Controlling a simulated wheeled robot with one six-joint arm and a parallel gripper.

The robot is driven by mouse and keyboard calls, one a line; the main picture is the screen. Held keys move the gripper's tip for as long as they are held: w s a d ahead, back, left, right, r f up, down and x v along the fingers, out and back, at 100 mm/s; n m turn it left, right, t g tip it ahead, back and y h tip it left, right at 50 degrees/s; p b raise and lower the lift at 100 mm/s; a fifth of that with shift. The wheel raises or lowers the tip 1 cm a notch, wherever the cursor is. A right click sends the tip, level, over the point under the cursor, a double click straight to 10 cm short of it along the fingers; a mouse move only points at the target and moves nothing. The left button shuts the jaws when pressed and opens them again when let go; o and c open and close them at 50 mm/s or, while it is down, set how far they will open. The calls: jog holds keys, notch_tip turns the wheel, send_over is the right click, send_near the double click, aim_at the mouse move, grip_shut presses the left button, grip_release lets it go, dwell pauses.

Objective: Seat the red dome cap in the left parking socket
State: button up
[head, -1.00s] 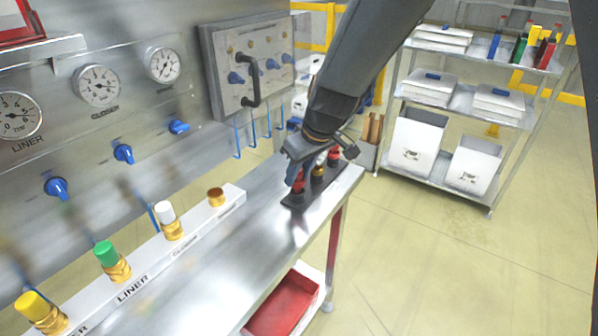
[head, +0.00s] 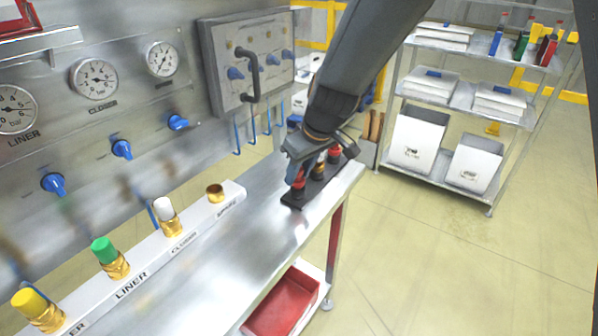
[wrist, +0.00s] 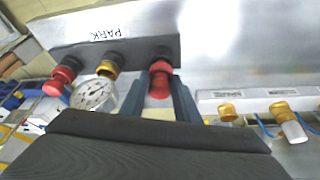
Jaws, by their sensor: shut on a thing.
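The red dome cap (wrist: 160,84) is between the two fingers of my gripper (wrist: 160,100) in the wrist view. My gripper is shut on it. The cap lines up with the black end socket (wrist: 161,53) of the dark parking strip (wrist: 130,50) marked PARK, and appears to meet it; the fingers and cap hide how deep it sits. In the head view my gripper (head: 298,172) is at the near left end of the parking strip (head: 293,199), with red of the cap (head: 299,184) showing just above the socket.
The strip's middle socket holds a gold fitting (wrist: 107,69); the far one holds another red cap (wrist: 60,79). A white rail (head: 150,262) carries yellow, green and white capped fittings and an uncapped-looking gold SPARE fitting (head: 215,193). The panel wall stands left; bench between is clear.

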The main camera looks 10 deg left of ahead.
jog(key=shift+f+b, duration=0.4)
jog(key=shift+f, duration=0.05)
jog(key=o, duration=1.1)
jog(key=shift+b+v, duration=0.6)
jog(key=shift+v, duration=3.25)
jog(key=shift+s, duration=0.1)
jog(key=s+d+f+m+h, duration=0.1)
jog(key=s+d+f+m, duration=0.2)
jog(key=d, duration=0.7)
jog(key=s+d+f+m+g+h, duration=0.1)
jog(key=s+d+m, duration=0.3)
jog(key=d, duration=0.6)
jog(key=s+d+f+m+h, duration=0.1)
jog(key=s+d+f+m, duration=0.2)
jog(key=s+d, duration=0.4)
jog(key=d+f, duration=0.1)
jog(key=d, duration=0.2)
jog(key=shift+f+m+g+h, duration=0.3)
jog(key=shift+f+g, duration=0.05)
jog(key=shift+g, duration=0.05)
